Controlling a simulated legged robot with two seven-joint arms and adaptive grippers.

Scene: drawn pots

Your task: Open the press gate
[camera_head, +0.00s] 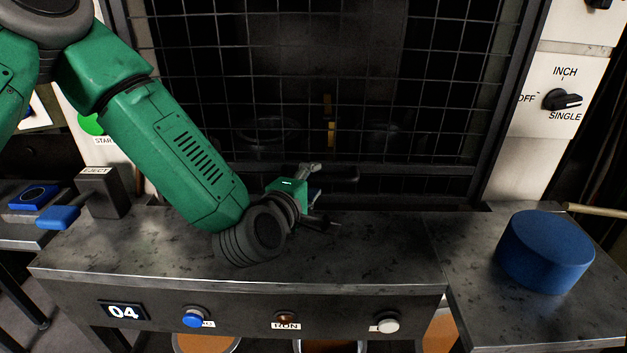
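The press gate (430,60) is a black wire-mesh panel in a dark frame, and it stands down across the press opening. A dark horizontal bar that looks like its handle (343,174) sticks out at the gate's lower edge. My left gripper (324,197) is just in front of the lower gate, close to the bar's left end. Its fingers look spread, one above and one below, with no object seen held between them. Whether a finger touches the bar is unclear. My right gripper is not in view.
A worn metal bench (390,250) with several buttons on its front runs below the gate. A blue cylinder (545,252) stands on the right side table. A rotary switch (562,100) is on the right panel. A grey EJECT box (103,195) stands at left.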

